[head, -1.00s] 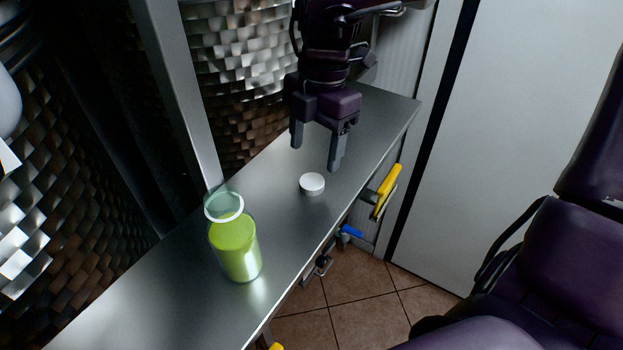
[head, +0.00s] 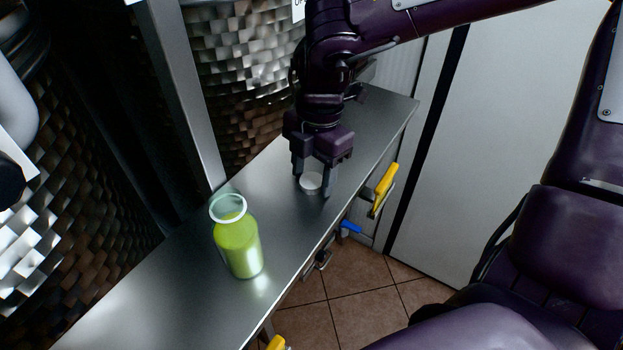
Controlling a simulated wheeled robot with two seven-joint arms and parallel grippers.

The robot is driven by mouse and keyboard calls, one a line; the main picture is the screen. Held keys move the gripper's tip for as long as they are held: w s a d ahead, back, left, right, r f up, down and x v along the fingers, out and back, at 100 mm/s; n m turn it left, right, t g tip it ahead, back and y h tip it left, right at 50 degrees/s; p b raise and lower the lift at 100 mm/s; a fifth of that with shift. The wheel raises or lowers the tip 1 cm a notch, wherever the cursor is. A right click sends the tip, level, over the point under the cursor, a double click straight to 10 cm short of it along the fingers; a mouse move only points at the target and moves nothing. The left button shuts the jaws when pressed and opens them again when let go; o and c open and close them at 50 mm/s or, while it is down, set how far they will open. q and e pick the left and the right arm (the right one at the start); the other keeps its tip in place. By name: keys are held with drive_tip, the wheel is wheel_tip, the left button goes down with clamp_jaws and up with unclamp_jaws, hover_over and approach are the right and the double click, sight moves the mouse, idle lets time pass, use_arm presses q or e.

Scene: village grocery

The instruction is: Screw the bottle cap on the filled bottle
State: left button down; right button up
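The filled bottle (head: 238,245) stands upright on the metal counter, with yellow-green liquid inside and an open, uncapped neck with a pale rim. The white round bottle cap (head: 311,181) lies on the counter to the right of and behind the bottle. My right gripper (head: 312,186) points down over the cap, with its fingers apart on either side of it. I cannot tell whether the fingers touch the cap. My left gripper is not in view.
The narrow metal counter (head: 150,300) is clear around the bottle. A metal post (head: 183,95) and shiny tanks (head: 245,90) stand behind it. Yellow (head: 386,183) and blue (head: 350,227) handles stick out below the front edge, over a tiled floor (head: 365,300).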

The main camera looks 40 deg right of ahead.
drive_tip(key=c, duration=0.7)
drive_tip(key=shift+r, duration=0.1)
wheel_tip(320, 180, up, 11)
drive_tip(key=b, duration=0.2)
wheel_tip(320, 180, up, 7)
drive_tip(key=p, duration=0.2)
hover_over(312, 179)
drive_tip(key=shift+s, duration=0.1)
